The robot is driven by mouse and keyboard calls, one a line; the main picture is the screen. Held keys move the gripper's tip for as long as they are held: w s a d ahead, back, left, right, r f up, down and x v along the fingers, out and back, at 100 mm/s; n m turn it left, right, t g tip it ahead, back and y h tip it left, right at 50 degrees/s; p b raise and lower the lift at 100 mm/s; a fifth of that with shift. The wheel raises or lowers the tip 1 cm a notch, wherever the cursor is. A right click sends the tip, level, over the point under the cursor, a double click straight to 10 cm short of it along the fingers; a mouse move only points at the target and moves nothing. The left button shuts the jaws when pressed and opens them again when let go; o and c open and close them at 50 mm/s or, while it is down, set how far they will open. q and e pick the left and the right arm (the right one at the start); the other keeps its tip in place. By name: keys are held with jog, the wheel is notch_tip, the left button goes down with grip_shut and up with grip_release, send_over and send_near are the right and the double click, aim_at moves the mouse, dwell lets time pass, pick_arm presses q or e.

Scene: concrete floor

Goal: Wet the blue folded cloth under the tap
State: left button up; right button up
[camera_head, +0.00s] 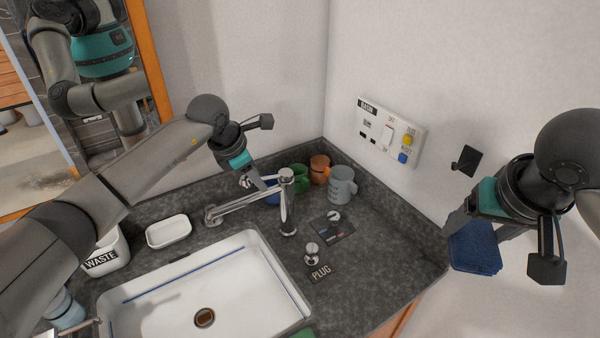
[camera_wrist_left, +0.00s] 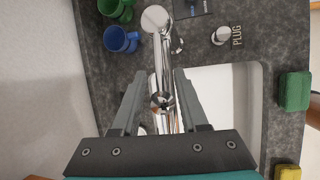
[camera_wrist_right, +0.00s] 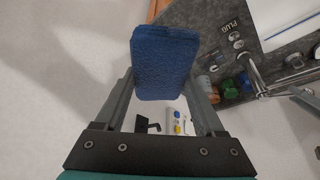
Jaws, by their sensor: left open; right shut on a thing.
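The blue folded cloth (camera_head: 475,248) is in my right gripper (camera_head: 490,232), held in the air to the right of the counter. It also fills the middle of the right wrist view (camera_wrist_right: 160,62) between the fingers. The chrome tap (camera_head: 287,205) stands behind the white basin (camera_head: 160,312), its long spout lying to the left. My left gripper (camera_head: 262,185) is open and empty above the tap. In the left wrist view the tap (camera_wrist_left: 162,70) lies between the open left fingers (camera_wrist_left: 158,85). No water shows in the basin.
Green, orange and grey mugs (camera_head: 342,186) stand in the back corner. A soap dish (camera_head: 168,231) and a waste bin (camera_head: 106,255) are at the left. A plug knob (camera_head: 311,252) is beside the basin. A switch panel (camera_head: 390,130) and black hook (camera_head: 466,160) are on the wall.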

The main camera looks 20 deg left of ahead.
pick_arm(q)
grip_shut()
dwell(0.3)
dwell(1.1)
